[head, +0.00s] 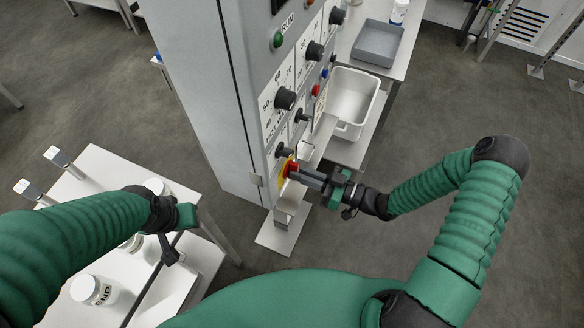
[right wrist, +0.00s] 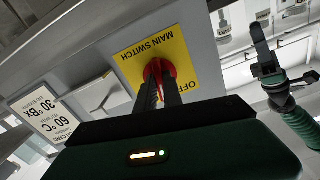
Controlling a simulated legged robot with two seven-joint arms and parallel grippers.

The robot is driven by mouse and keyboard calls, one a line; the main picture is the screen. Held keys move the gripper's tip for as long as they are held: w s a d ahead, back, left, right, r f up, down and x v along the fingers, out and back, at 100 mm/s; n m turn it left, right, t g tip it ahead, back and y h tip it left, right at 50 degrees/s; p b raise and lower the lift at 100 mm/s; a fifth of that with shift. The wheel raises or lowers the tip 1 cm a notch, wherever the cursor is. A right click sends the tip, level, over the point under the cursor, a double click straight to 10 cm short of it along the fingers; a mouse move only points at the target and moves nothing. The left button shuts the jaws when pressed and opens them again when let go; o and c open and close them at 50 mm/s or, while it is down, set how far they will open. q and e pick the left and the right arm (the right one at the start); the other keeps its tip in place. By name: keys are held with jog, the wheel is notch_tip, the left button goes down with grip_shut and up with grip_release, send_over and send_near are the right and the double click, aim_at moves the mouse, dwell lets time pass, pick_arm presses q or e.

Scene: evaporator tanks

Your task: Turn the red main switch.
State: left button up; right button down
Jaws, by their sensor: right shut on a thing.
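The red main switch (head: 291,166) sits on a yellow plate (head: 283,178) low on the front of the grey cabinet. In the right wrist view the red knob (right wrist: 158,70) stands on the yellow plate (right wrist: 176,50), whose "MAIN SWITCH" lettering appears upside down. My right gripper (head: 299,172) is shut on the red switch, and its fingers hide part of the knob. My left gripper (head: 184,232) hangs over the white table at lower left, away from the switch. Its fingers do not show clearly enough to tell their opening.
The grey cabinet (head: 185,70) carries several black knobs and a green button (head: 278,40). A white bin (head: 352,100) and a grey tray (head: 378,42) stand beyond it. A white table (head: 100,225) with jars is at left. Open floor lies at right.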

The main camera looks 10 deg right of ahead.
jog(key=shift+d+f+m, duration=0.1)
jog(key=shift+f+m, duration=0.05)
jog(key=shift+m, duration=0.45)
jog(key=m+p, duration=0.1)
jog(key=m, duration=0.4)
jog(key=shift+p, duration=0.3)
jog(key=c, duration=1.4)
grip_release()
